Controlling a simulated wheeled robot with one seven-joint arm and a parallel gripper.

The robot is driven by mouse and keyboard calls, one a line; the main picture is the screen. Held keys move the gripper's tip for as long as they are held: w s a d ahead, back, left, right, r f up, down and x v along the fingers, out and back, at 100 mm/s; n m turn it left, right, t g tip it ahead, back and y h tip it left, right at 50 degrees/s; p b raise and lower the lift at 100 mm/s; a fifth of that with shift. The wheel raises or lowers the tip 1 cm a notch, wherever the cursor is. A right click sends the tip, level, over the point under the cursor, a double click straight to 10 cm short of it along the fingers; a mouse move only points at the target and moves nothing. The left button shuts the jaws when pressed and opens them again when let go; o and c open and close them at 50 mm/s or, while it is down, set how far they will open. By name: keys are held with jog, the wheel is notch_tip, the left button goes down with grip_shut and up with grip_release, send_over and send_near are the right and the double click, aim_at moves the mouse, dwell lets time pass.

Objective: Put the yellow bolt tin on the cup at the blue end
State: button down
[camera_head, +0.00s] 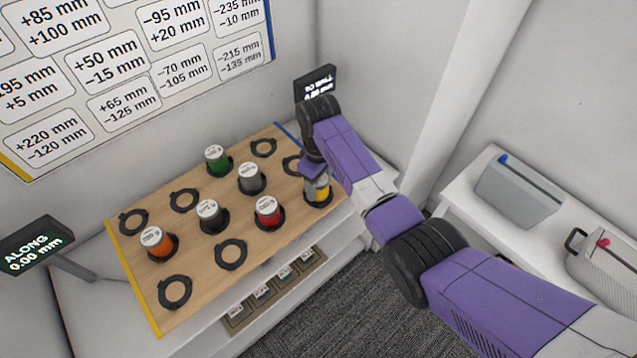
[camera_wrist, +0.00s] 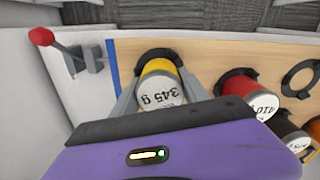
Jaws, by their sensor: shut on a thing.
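The yellow bolt tin (camera_head: 322,187) is at the right, front corner of the wooden board (camera_head: 137,272), by the black cup (camera_head: 318,203) near the board's blue end strip (camera_wrist: 112,72). In the wrist view the tin (camera_wrist: 158,70) shows a "345 g" label. My gripper (camera_wrist: 160,88) is shut on it, with one finger on each side. The black cup ring (camera_wrist: 158,54) shows around the tin's far side. I cannot tell whether the tin rests fully in it. The arm hides part of the blue end in the head view.
Green (camera_head: 217,163), grey (camera_head: 250,182), dark (camera_head: 211,219), red (camera_head: 268,215) and orange (camera_head: 157,245) tins stand in other cups. Several cups are empty, including the back right one (camera_head: 263,148). A red-knobbed lever (camera_wrist: 42,37) stands beyond the blue end.

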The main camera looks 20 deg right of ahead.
jog(key=shift+f+b, duration=0.35)
jog(key=shift+f, duration=0.2)
jog(key=c, duration=0.5)
grip_release()
jog(key=shift+r, duration=3.95)
